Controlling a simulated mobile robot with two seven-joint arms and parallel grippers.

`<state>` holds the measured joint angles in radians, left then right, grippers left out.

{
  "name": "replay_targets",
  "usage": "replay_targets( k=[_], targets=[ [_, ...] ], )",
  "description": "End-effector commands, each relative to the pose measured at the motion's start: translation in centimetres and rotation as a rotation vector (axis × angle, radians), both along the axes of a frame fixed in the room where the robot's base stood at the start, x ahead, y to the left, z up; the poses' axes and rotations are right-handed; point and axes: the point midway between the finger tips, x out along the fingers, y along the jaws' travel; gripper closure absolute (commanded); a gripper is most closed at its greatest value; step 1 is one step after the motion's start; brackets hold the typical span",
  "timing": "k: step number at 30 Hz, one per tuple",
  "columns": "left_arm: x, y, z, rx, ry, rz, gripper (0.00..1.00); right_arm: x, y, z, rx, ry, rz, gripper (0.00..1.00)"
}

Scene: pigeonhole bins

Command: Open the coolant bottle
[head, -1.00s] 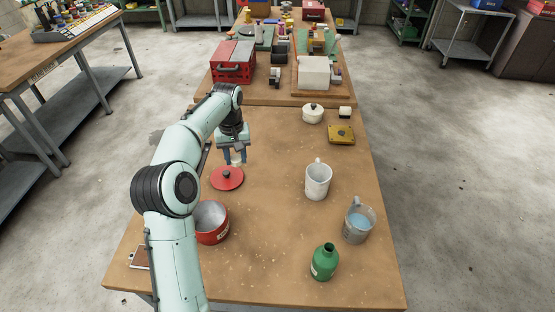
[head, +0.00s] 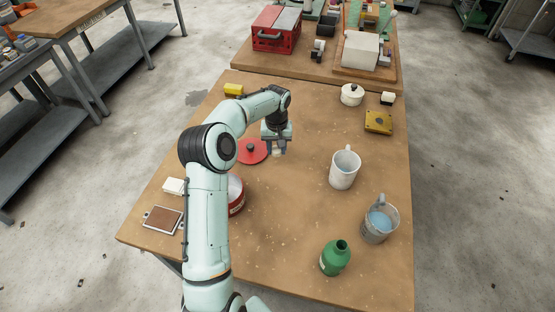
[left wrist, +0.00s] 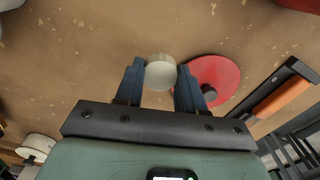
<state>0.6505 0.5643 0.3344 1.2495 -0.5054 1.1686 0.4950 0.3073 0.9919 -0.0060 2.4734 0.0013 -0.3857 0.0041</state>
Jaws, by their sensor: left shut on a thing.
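The green coolant bottle (head: 335,262) stands upright near the table's front edge, right of centre. Its neck shows a dark opening and no cap on it. My left gripper (head: 276,151) is well behind the bottle and to its left, above the table beside the red lid. In the left wrist view my left gripper (left wrist: 160,84) is shut on a small pale round piece (left wrist: 161,72), which looks like a cap. The fingers hide part of it. My right gripper is not in view.
A red lid (head: 250,154) lies by the gripper, with a red pot (head: 237,197) partly behind my arm. A white mug (head: 344,171) and a jug with blue liquid (head: 378,224) stand on the right. The table centre is clear.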

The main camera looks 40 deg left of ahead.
Motion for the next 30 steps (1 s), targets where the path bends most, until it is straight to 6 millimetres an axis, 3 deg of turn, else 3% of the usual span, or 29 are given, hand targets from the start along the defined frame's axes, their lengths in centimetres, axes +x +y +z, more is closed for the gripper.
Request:
replay_targets(
  k=[16,28,29,30],
  targets=[
    [0.1,-0.1,-6.2,-0.003,-0.001,0.001,0.98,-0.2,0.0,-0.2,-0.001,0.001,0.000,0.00],
    [0.1,0.0,-6.7,-0.001,-0.002,0.000,0.98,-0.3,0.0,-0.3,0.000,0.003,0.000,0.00],
    [0.1,0.0,-6.7,0.000,-0.003,0.001,0.55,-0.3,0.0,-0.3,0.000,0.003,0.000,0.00],
    [0.1,0.0,-6.7,0.000,-0.003,0.001,0.42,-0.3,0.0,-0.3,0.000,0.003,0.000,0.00]
  ],
)
